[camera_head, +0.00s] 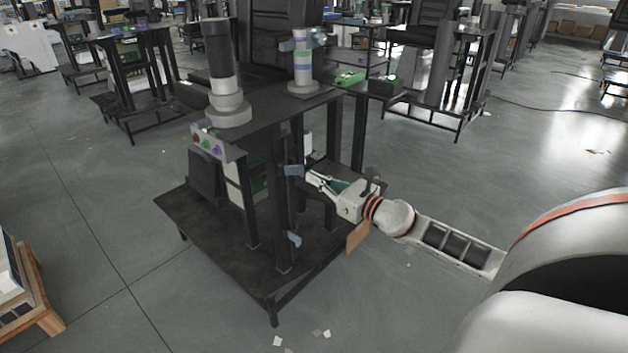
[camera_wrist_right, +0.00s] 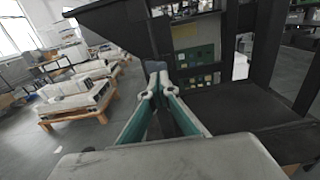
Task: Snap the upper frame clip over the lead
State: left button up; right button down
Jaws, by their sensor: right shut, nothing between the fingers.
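The upper frame clip (camera_head: 293,170) is a small blue-grey piece on the front post of the dark frame. A similar lower clip (camera_head: 294,239) sits further down the same post. My right gripper (camera_head: 309,177) comes in from the right, shut and empty, with its fingertips just right of the upper clip. I cannot tell whether they touch it. In the right wrist view the fingertips (camera_wrist_right: 155,72) are together in front of the dark post. I cannot make out the lead or whether the upper clip is closed. My left gripper is not in view.
The dark frame has a top shelf (camera_head: 279,109) carrying a grey and black column (camera_head: 222,75) and a smaller banded column (camera_head: 303,62). Its wide lower shelf (camera_head: 222,237) is mostly bare. A wooden pallet (camera_head: 37,292) stands at left. The floor in front is mostly open.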

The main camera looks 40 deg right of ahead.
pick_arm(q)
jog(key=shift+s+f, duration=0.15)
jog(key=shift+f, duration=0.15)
pick_arm(e)
jog(key=shift+w+f, duration=0.15)
jog(key=shift+w, duration=0.5)
jog(key=shift+w, duration=0.2)
